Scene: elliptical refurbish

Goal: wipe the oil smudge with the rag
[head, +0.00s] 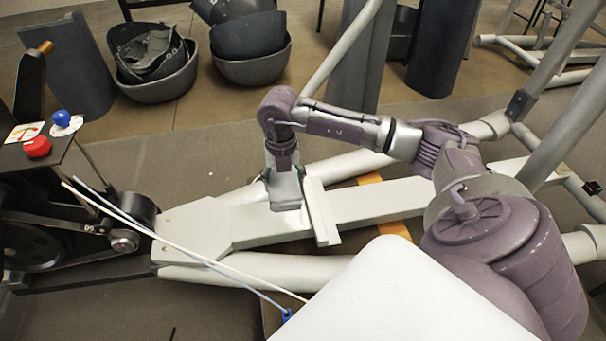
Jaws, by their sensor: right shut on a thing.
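My right gripper (284,181) points down over the grey-white machine beam (375,203), left of a pale crosspiece. It is shut on a pale grey rag (286,192), which hangs at the fingers and reaches down to the beam or just above it; I cannot tell whether it touches. The fingertips are partly hidden by the rag. I cannot make out an oil smudge; it may be under the rag. My left gripper is not in view.
A pale crosspiece (321,212) stands up beside the rag. Two thin cables (190,245) cross the front left. Dark tubs (155,85) stand on the floor behind. Frame tubes rise at the right.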

